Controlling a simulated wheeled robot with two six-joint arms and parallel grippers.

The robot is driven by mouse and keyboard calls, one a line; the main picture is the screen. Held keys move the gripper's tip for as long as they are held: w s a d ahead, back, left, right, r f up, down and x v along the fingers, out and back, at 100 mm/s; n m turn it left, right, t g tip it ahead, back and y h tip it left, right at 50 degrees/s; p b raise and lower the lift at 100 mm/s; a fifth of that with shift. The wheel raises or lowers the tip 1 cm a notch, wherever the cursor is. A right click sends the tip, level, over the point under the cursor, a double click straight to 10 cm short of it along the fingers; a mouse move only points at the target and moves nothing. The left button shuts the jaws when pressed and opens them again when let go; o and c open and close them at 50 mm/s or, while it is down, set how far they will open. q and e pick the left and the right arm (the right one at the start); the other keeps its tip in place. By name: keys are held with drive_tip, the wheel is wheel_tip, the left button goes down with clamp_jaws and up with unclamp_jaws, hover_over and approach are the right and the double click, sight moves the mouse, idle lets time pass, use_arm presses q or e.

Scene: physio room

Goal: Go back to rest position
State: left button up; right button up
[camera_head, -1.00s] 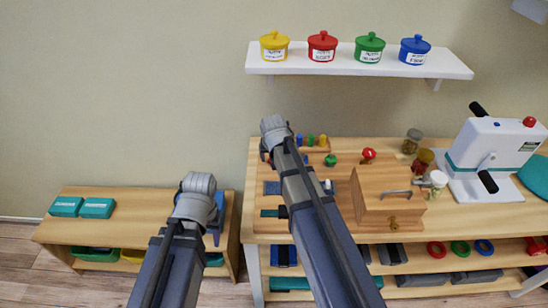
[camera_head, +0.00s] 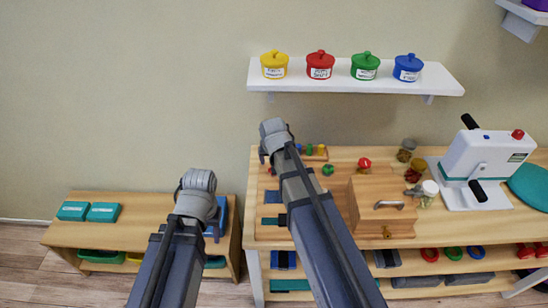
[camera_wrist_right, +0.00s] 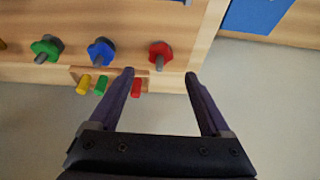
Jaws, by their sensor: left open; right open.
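My left gripper (camera_head: 213,229) hangs under the left wrist in the head view, over the right end of the low bench (camera_head: 150,232). It is open and mostly hidden by my own wrist. My right gripper (camera_wrist_right: 160,74) is open in the right wrist view, with nothing between its fingers. Beyond its fingertips is a wooden board with a green knob (camera_wrist_right: 46,47), a blue knob (camera_wrist_right: 101,51) and a red knob (camera_wrist_right: 159,53). Small yellow, green and red pegs show just below them. In the head view the right gripper is largely hidden by its arm.
A wooden box (camera_head: 378,207) with a handle stands on the worktable right of my right arm. Jars and a white machine (camera_head: 482,165) stand farther right. A wall shelf (camera_head: 350,84) holds several lidded pots. Teal boxes (camera_head: 103,212) lie on the low bench.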

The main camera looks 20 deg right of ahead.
drive_tip(key=shift+s+r, duration=0.15)
drive_tip(key=shift+r, duration=0.15)
drive_tip(key=s+a+n, duration=0.1)
drive_tip(key=s+a, duration=0.1)
drive_tip(key=s, duration=0.1)
drive_tip(key=s+a+n+g, duration=0.1)
drive_tip(key=s+a, duration=0.1)
drive_tip(key=s+a+f+n+g, duration=0.1)
drive_tip(key=s+a, duration=0.2)
drive_tip(key=shift+s+f+y, duration=0.1)
drive_tip(key=shift+s+y, duration=0.2)
drive_tip(key=s+a+n+g, duration=0.2)
drive_tip(key=s+a+n, duration=0.2)
drive_tip(key=s, duration=0.8)
drive_tip(key=shift+s+a+f+g, duration=0.2)
drive_tip(key=shift+s+a+g, duration=0.1)
drive_tip(key=shift+a, duration=0.75)
